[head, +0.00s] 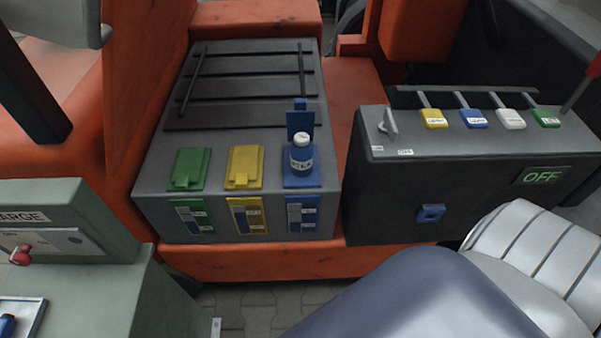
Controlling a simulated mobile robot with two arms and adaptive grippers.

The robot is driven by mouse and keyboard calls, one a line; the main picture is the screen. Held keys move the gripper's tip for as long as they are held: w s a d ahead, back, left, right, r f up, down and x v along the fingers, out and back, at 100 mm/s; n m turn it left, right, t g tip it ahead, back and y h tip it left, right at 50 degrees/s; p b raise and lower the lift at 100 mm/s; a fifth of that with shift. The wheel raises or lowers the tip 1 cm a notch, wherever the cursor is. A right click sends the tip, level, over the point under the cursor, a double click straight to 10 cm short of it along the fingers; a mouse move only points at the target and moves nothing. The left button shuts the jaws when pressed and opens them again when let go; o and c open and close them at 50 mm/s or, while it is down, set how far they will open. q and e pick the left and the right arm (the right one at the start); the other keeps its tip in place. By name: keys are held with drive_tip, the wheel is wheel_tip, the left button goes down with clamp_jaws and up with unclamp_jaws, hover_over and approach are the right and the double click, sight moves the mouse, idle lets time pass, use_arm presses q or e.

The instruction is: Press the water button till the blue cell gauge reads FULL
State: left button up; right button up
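The blue cell (302,180) is the rightmost of three coloured cells on the grey battery box. Its blue lid (300,122) stands up behind it. A dark blue bottle (301,160) with a white cap and a label stands upright at this cell. The blue cell gauge (302,214) is on the box front below it; its markings are too small to read. Neither of my grippers is in view.
The green cell lid (189,169) and yellow cell lid (243,167) are down. The black box (370,190) carries coloured tagged levers, a switch (388,122) and an OFF display (541,176). A grey console (60,210) with a red knob (21,255) stands left. Seat-like shapes fill the lower right.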

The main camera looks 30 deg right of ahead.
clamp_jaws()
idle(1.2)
